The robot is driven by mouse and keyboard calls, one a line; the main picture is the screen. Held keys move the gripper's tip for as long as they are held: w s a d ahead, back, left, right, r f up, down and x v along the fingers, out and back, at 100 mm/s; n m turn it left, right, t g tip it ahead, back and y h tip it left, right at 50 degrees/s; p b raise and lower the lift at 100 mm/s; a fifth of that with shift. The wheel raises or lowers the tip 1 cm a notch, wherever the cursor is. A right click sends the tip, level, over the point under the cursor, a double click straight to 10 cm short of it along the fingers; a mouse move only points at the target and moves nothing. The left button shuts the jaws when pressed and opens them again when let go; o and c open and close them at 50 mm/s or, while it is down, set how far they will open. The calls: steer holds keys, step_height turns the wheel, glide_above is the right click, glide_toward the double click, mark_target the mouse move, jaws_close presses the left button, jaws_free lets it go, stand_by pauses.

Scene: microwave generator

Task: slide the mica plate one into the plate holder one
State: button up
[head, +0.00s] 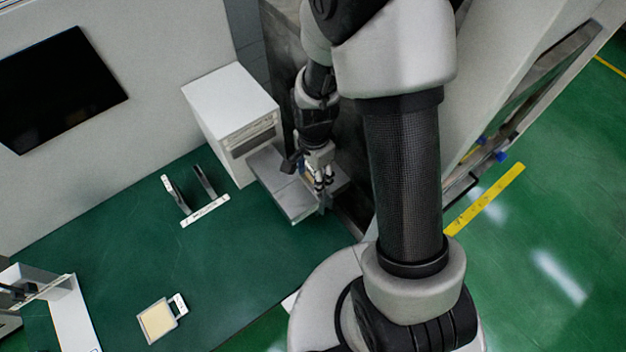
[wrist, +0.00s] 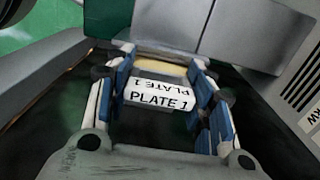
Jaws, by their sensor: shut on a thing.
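My gripper (head: 322,187) is shut on mica plate one (wrist: 162,70), holding it by its white handle labelled PLATE 1 (wrist: 160,97). In the wrist view my gripper's blue-padded fingers (wrist: 165,85) flank the handle, and the plate's pale yellow edge shows just beyond it. In the head view the held plate is mostly hidden by my gripper, over or beside a grey metal block (head: 285,190). The block's flat grey faces (wrist: 245,30) also show in the wrist view, close beyond the plate. I cannot tell whether they touch. No plate holder label is legible.
A white vented cabinet (head: 232,105) stands behind the grey block. On the green table are a two-armed stand with a white label strip (head: 205,212), another pale yellow plate with a white handle (head: 158,318), and a white stand (head: 72,315). The table's middle is clear.

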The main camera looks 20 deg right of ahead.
steer(key=shift+r+p, duration=1.6)
steer(key=shift+r, duration=0.7)
